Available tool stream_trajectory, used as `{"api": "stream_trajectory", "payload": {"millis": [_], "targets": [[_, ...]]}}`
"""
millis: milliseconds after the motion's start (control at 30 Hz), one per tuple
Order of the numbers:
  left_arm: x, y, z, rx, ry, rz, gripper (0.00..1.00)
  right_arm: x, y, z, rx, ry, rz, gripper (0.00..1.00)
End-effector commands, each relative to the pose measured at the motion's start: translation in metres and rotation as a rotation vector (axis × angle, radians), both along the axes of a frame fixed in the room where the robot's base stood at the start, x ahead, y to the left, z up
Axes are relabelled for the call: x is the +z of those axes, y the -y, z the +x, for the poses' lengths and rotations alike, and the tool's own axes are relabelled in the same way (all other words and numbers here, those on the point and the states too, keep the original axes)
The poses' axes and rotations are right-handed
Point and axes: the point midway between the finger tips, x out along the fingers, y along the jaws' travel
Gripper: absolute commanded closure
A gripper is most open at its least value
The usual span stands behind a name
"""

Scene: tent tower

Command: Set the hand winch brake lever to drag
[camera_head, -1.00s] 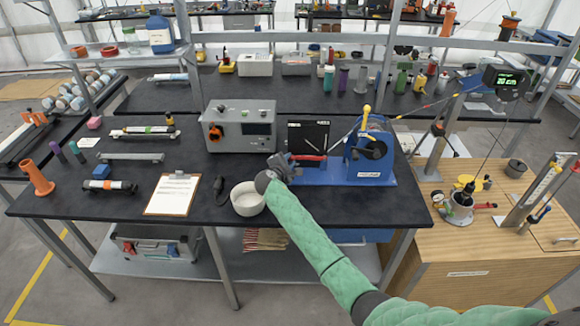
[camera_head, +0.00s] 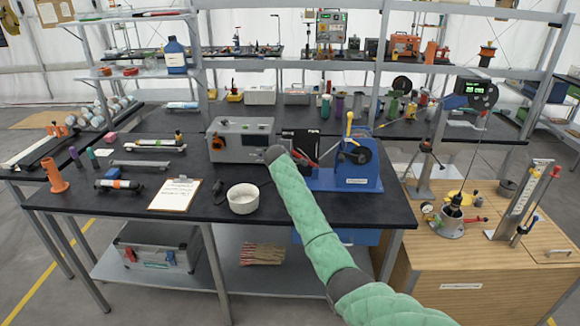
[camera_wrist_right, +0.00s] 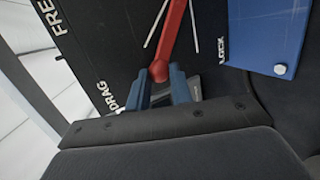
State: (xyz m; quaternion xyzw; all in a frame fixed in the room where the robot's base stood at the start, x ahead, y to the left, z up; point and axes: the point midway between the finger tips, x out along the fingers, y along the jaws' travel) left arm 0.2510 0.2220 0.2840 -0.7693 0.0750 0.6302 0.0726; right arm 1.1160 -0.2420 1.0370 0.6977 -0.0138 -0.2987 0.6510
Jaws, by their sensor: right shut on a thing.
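The blue hand winch (camera_head: 362,172) stands on the black bench, with a dark panel (camera_head: 303,140) on its left side. In the right wrist view the panel shows the words FREE, DRAG and LOCK beside white lines. The red brake lever (camera_wrist_right: 174,35) lies between the lines near DRAG and LOCK. My right gripper (camera_wrist_right: 160,88) is shut on the lever's round end, with a blue finger on each side. In the head view my right forearm hides most of this gripper; part of the red lever (camera_head: 305,158) shows beside it. My left gripper is not in view.
A white bowl (camera_head: 243,198) stands just left of my right arm. A grey box (camera_head: 240,140) stands behind it, and a clipboard (camera_head: 175,194) lies left. The winch's yellow handle (camera_head: 349,123) rises above it. A wooden cabinet (camera_head: 475,262) stands right.

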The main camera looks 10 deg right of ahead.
Motion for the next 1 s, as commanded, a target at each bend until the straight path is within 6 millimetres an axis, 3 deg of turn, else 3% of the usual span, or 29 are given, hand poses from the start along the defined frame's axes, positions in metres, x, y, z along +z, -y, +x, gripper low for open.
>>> {"api": "stream_trajectory", "payload": {"millis": [300, 933, 967, 1000], "targets": [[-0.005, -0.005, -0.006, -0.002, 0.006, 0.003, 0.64, 0.016, 0.013, 0.002, -0.001, 0.039, 0.141, 1.00], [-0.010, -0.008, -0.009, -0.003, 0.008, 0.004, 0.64, 0.018, 0.016, 0.001, -0.001, 0.050, 0.184, 1.00], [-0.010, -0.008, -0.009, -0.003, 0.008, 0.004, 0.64, 0.017, 0.016, 0.001, -0.001, 0.050, 0.184, 0.74], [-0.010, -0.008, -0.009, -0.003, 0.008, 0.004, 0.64, 0.018, 0.016, 0.001, -0.001, 0.050, 0.184, 0.66]]}}
